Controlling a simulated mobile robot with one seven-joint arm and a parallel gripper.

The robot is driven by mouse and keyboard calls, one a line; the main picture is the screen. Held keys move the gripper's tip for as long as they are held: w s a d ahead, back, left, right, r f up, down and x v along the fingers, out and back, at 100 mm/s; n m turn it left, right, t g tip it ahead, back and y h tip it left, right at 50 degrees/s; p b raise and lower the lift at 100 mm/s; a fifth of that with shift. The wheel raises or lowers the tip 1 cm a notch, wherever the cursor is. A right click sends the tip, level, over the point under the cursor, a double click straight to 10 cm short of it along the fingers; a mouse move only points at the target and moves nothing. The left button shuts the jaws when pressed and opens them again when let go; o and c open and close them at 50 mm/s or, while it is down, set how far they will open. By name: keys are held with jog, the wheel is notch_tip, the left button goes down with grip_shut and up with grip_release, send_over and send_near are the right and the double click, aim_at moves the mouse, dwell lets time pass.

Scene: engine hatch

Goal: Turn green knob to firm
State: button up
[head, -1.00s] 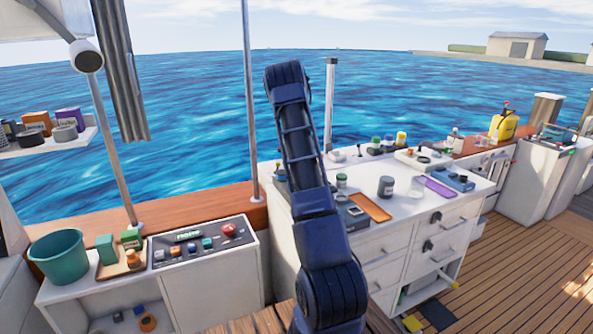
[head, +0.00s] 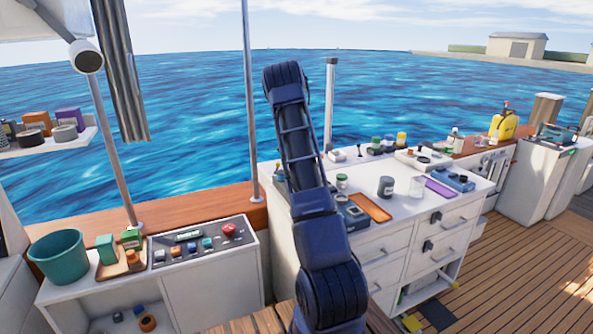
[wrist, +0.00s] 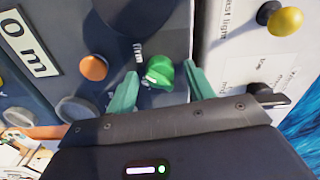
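The green knob (wrist: 160,72) sits on a dark panel (wrist: 165,25) in the wrist view. A pale mark shows on its lower left edge. A white label reading "firm" (wrist: 138,50) is just up and left of the knob. My gripper (wrist: 160,80) is open, with one teal finger on each side of the knob. Small gaps show between the fingers and the knob, and I cannot tell whether either touches it. In the head view my arm hides the gripper, and I cannot make out the green knob there.
In the wrist view an orange knob (wrist: 93,67) and a grey knob (wrist: 76,110) lie left of the fingers. A pale panel on the right carries a yellow knob (wrist: 284,21) and a black knob (wrist: 262,91). The white counter (head: 405,215) holds several small items.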

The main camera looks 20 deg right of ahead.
jog(key=shift+r, duration=0.1)
notch_tip(320, 180, up, 11)
jog(key=shift+f, duration=0.2)
dwell(0.4)
dwell(0.3)
